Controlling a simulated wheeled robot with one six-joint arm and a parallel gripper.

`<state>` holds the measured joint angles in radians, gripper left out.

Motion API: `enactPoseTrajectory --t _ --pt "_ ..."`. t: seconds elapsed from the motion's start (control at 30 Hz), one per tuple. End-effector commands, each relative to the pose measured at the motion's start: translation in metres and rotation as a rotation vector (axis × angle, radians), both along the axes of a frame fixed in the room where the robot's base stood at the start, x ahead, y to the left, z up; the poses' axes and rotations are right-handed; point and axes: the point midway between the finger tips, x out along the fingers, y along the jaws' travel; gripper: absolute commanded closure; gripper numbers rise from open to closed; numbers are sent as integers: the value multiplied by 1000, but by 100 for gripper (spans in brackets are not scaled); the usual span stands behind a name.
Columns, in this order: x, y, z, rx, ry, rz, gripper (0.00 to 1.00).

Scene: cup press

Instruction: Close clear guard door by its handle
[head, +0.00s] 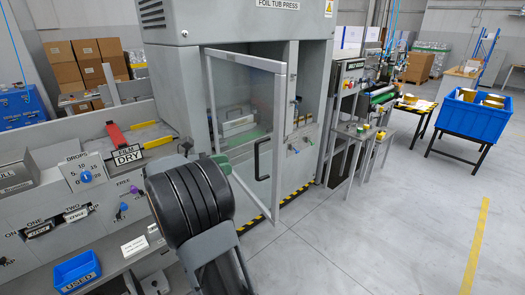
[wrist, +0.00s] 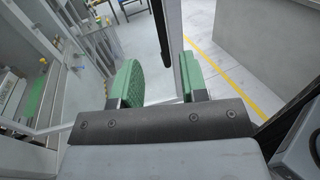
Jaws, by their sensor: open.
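The clear guard door (head: 240,120) of the foil tub press stands swung open, with a pale grey frame around a see-through panel. Its black handle (head: 257,162) is a bar low on the door's right side. In the wrist view, my gripper (wrist: 160,78) is open, with green pads apart and nothing clamped. A dark upright bar that looks like the handle (wrist: 160,22) shows ahead, between the fingertips in the picture; I cannot tell how far off. A grey door frame post stands just right of it.
The press body (head: 240,25) stands behind the door, its opening exposed. A control bench (head: 100,200) with knobs and a blue bin (head: 77,272) is at left. Small side tables (head: 360,132) stand right of the press. The grey floor at right is clear up to a blue crate (head: 475,117).

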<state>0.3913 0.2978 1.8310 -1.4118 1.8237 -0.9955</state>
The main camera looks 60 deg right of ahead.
Motion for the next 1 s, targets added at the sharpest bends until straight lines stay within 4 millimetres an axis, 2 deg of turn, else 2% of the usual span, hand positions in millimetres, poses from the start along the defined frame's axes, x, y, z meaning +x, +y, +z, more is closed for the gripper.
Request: enactPoseTrajectory --t 0.4,0.6,0.8,1.0 --pt "-51 -61 1 1 -1 -4 60" --pt "-69 -82 1 1 -1 -2 60" --pt "-77 -93 0 2 -1 0 60" --pt "-79 -95 -1 2 -1 2 60"
